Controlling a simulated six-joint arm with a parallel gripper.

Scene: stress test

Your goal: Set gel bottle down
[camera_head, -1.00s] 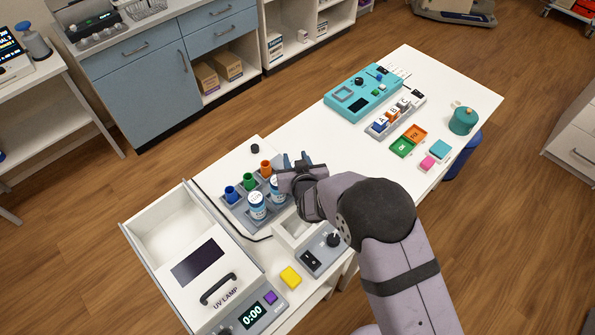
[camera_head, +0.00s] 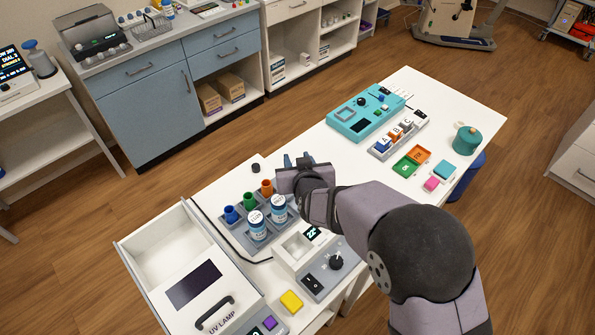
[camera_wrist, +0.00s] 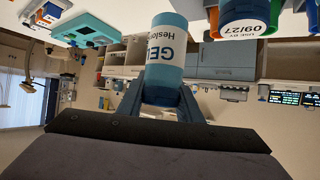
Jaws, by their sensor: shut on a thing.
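My gripper (camera_head: 298,161) is shut on the gel bottle above the table, behind the grey rack. In the wrist view the gel bottle (camera_wrist: 168,50) has a blue and white label reading "GEL" and appears upside down between my fingers (camera_wrist: 163,100).
A scale-like box (camera_head: 290,252) with a lit display and a dark knob (camera_head: 336,262) stands right of the rack. A teal device (camera_head: 362,110) and block tray (camera_head: 385,150) are farther back.

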